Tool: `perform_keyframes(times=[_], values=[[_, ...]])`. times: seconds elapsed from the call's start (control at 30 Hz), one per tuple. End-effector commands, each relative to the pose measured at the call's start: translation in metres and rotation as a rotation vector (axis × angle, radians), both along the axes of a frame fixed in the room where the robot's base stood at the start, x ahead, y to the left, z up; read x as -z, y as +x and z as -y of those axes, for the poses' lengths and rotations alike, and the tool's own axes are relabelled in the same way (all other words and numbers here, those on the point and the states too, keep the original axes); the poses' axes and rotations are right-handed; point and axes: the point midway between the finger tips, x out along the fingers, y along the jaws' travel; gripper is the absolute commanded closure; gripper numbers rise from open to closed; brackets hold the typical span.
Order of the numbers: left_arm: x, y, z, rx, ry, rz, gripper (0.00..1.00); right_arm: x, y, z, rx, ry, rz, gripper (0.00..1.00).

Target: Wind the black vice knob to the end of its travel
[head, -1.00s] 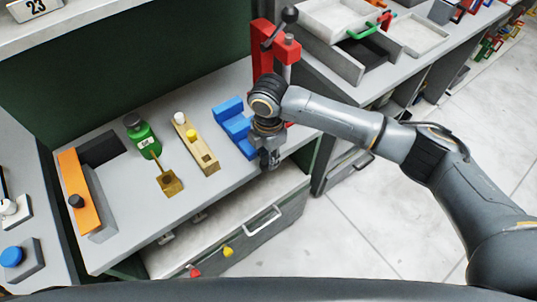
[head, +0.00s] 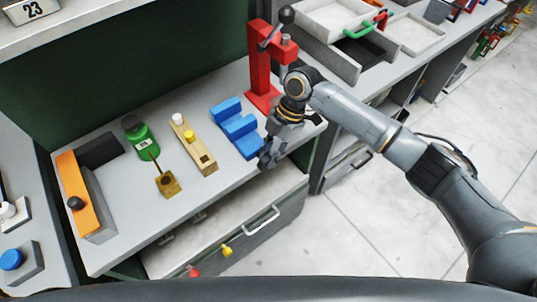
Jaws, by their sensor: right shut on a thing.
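A blue stepped block, which looks like the vice (head: 234,125), stands on the grey bench, right of the wooden block. My right gripper (head: 266,160) is at its near right end, by the bench's front edge, with the fingers pointing down and towards the front. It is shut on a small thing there. The fingers and wrist cover that spot, so the black vice knob itself is hidden. My left gripper is not in view.
A red press (head: 260,65) with a black ball lever stands close behind my right wrist. An open drawer (head: 270,222) juts out below.

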Motion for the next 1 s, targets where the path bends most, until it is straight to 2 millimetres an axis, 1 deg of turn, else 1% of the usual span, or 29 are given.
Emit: perform_keyframes(times=[0.03, 0.1, 0.33, 0.53, 0.93, 0.97, 1.0], values=[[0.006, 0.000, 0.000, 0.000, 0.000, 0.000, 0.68, 0.004, 0.001, 0.000, 0.004, 0.028, -0.020, 1.00], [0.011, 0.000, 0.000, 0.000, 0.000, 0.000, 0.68, 0.005, 0.002, 0.001, 0.004, 0.064, -0.045, 1.00], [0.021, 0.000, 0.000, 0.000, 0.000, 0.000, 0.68, 0.004, 0.003, 0.003, 0.002, 0.145, -0.103, 1.00], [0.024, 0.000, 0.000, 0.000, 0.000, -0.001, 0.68, 0.003, 0.004, 0.004, 0.000, 0.174, -0.124, 1.00], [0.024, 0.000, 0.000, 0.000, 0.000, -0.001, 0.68, 0.002, 0.004, 0.004, 0.000, 0.178, -0.128, 1.00], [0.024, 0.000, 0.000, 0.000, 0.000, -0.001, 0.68, 0.002, 0.004, 0.004, 0.000, 0.178, -0.128, 0.72], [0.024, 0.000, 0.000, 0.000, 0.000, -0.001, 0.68, 0.002, 0.004, 0.004, 0.000, 0.178, -0.128, 0.68]])
